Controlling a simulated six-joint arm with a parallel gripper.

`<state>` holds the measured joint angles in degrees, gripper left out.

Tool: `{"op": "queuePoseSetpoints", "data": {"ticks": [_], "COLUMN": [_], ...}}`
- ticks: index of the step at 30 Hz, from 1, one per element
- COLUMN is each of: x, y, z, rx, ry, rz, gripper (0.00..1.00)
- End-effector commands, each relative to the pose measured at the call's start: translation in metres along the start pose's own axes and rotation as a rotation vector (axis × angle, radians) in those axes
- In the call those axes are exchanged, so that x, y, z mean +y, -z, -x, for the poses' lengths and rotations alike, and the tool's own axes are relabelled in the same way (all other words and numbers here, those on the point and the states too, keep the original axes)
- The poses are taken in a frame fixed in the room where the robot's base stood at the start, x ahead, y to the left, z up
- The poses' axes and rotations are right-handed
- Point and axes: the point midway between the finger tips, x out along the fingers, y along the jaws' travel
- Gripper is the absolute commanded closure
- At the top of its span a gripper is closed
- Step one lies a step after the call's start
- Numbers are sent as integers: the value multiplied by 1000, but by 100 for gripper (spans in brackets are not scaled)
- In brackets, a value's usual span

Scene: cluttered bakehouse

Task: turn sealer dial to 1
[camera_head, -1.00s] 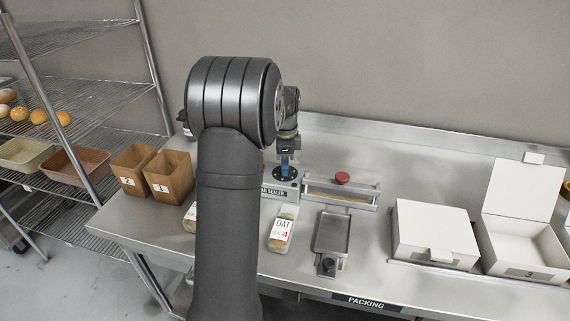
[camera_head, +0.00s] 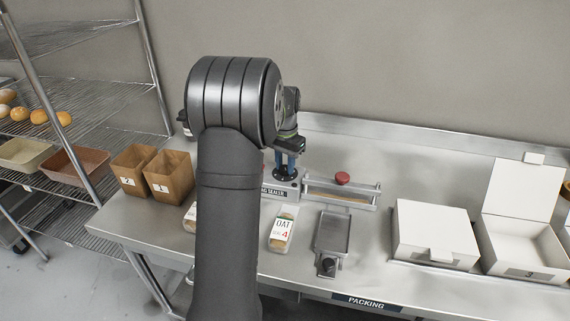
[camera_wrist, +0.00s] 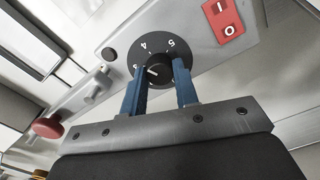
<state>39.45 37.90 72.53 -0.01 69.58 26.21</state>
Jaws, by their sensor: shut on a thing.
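The bag sealer (camera_head: 283,184) stands on the steel bench, partly hidden behind my arm. In the wrist view its dial (camera_wrist: 158,72) is a black knob on a round black plate with white numbers; 4 and 5 are readable, others are partly hidden. A white pointer line shows on the knob. My gripper (camera_wrist: 160,85) has its two blue fingers on either side of the knob, shut on it. In the head view my gripper (camera_head: 286,172) points down onto the sealer's top.
A red rocker switch (camera_wrist: 224,20) sits beside the dial. The sealer's bar with a red knob (camera_head: 342,178) is to the right. An OAT pack (camera_head: 283,230), a small metal tray (camera_head: 331,233) and white boxes (camera_head: 435,232) are nearby. Paper bags (camera_head: 168,174) stand left.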

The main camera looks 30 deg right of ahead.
Motion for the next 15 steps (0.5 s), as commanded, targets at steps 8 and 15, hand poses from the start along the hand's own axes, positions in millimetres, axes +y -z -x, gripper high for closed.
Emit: {"op": "queuePoseSetpoints", "data": {"ticks": [8,15], "x": [0,0], "y": [0,0], "z": [1,1], "rx": [1,1], "ry": [1,1], "rz": [261,489], "gripper": [95,95]}}
